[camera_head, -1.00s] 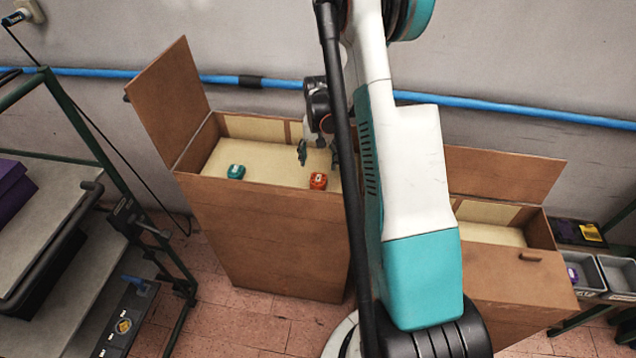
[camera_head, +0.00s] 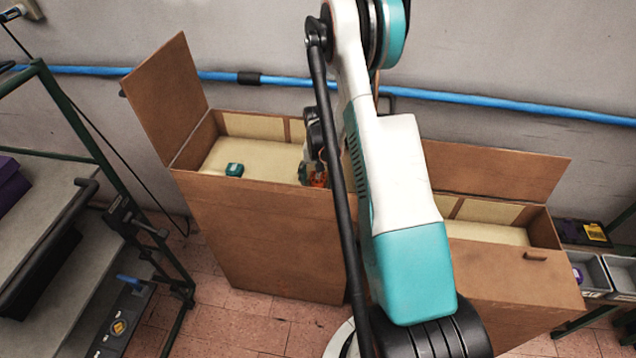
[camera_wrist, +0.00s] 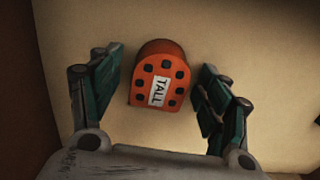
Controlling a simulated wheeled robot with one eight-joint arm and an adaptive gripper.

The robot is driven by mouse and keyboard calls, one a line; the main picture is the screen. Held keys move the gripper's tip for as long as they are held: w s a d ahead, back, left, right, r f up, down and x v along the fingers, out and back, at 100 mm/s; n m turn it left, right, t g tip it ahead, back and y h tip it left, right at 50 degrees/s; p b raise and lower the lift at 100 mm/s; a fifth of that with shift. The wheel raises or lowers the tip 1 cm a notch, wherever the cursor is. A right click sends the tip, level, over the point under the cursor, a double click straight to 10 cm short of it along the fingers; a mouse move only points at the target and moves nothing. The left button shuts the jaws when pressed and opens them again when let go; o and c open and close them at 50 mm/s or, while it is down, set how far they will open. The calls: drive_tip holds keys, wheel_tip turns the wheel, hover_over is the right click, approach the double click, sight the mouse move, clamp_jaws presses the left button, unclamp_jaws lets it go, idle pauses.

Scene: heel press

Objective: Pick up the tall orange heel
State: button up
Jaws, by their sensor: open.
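The orange heel (camera_wrist: 159,79) lies on the pale bottom of a box in the wrist view, with black dots and a white label reading "TALL". My gripper (camera_wrist: 160,92) is open, with one finger on each side of the heel and a visible gap on both sides. In the head view the orange heel (camera_head: 318,179) shows only in part, low in the tall brown box (camera_head: 262,235). My gripper (camera_head: 310,172) is down inside that box at the heel, partly hidden by my arm.
A teal heel (camera_head: 234,169) lies left in the same box. The box's walls and raised lid (camera_head: 167,98) stand close around. A second brown box (camera_head: 520,285) is at right. Grey bins (camera_head: 591,275) stand beyond it, and a shelf rack (camera_head: 60,200) is at left.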

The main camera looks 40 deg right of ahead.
drive_tip(key=c, duration=1.2)
drive_tip(key=shift+r, duration=0.2)
